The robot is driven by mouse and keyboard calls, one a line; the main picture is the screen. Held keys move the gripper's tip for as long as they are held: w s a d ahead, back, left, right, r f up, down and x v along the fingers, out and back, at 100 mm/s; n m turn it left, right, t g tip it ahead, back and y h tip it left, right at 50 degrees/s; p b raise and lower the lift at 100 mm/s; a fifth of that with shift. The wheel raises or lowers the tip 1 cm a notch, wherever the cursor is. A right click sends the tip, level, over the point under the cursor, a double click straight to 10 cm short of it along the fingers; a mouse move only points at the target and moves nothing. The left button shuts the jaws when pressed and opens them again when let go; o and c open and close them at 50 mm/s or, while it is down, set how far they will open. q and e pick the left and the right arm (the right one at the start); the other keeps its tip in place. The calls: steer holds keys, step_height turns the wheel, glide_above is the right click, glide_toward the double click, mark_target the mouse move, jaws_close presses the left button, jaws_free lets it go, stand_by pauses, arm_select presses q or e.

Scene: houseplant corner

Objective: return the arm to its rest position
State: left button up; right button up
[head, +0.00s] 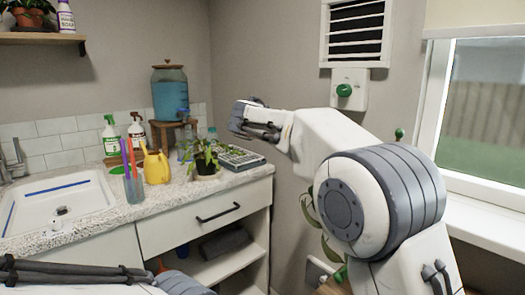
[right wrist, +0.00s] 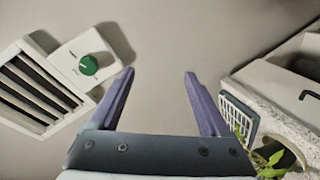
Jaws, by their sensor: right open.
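My right arm (head: 335,150) comes in from the lower right and reaches toward the back wall. Its gripper (head: 243,119) is raised, with the potted plant and seed tray beyond and below it in the picture. In the right wrist view the right gripper (right wrist: 158,75) has its two purple fingers wide apart, with only bare wall between them. Part of my left arm (head: 75,272) crosses the lower left corner of the head view. Its gripper is not visible.
The counter holds a potted plant (head: 206,158), seed tray (head: 240,157), yellow watering can (head: 156,166), tool cup (head: 134,188) and spray bottles (head: 110,135). A water dispenser (head: 170,92) stands behind. A wall vent (head: 356,30) and green knob (head: 343,90) are near the window (head: 485,110).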

steer(key=s+a+f+n+g+y, duration=0.2)
steer(key=s+a+f+g+y, duration=0.15)
steer(key=s+f, duration=0.55)
steer(key=s+a+f+n+g+y, duration=0.1)
steer(key=s+a+f+g+y, duration=0.15)
steer(key=s+a+f, duration=0.45)
steer(key=s+f+g+y, duration=0.15)
steer(key=s+f, duration=0.25)
steer(key=s, duration=0.5)
steer(key=s+d+f+n+g+y, duration=0.15)
steer(key=s+f, duration=0.25)
steer(key=s, duration=0.6)
steer(key=s+f+m+g+y, duration=0.1)
steer(key=s+f+g, duration=0.1)
steer(key=s+f, duration=0.5)
step_height(320, 180, up, 23)
steer(key=s+p, duration=0.3)
steer(key=p, duration=1.8)
steer(key=shift+a, duration=0.1)
